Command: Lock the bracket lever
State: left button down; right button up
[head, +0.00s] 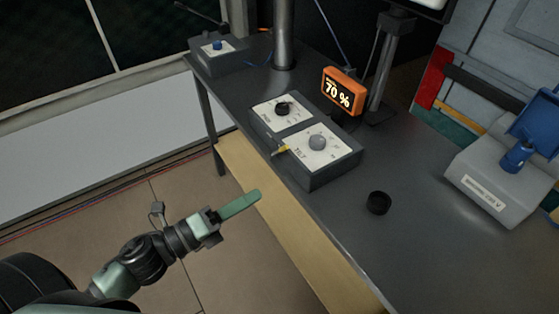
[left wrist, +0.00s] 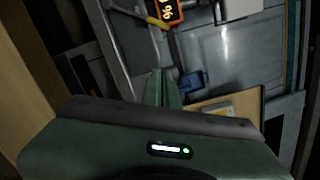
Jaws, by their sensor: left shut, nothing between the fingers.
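A small yellow-tipped lever (head: 281,150) sticks out at the near left side of the dark control box (head: 318,177) on the table. A yellow piece (left wrist: 158,22) also shows at the top of the left wrist view, beside the orange display. I cannot tell for certain which part is the bracket lever, or whether it is locked. My left gripper (head: 257,195) is shut and empty, with its green fingers together, short of the table's front edge and apart from the lever. Its fingers also show in the left wrist view (left wrist: 162,75). My right gripper is not in view.
A grey case (head: 490,188) with a blue part stands at the right.

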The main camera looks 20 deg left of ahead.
pick_arm(q)
jog(key=w+d+r+p, duration=0.2)
jog(key=w+d+p, duration=0.1)
jog(key=w, duration=0.7)
jog(key=shift+w, duration=0.3)
jog(key=shift+r, duration=0.1)
jog(key=w+a+r+n+p, duration=0.2)
jog(key=w+a+n+p, duration=0.5)
jog(key=a+n, duration=0.4)
jog(key=shift+w+r+n+g, duration=0.15)
jog(key=shift+w+n+g, duration=0.25)
jog(key=shift+w+n, duration=0.75)
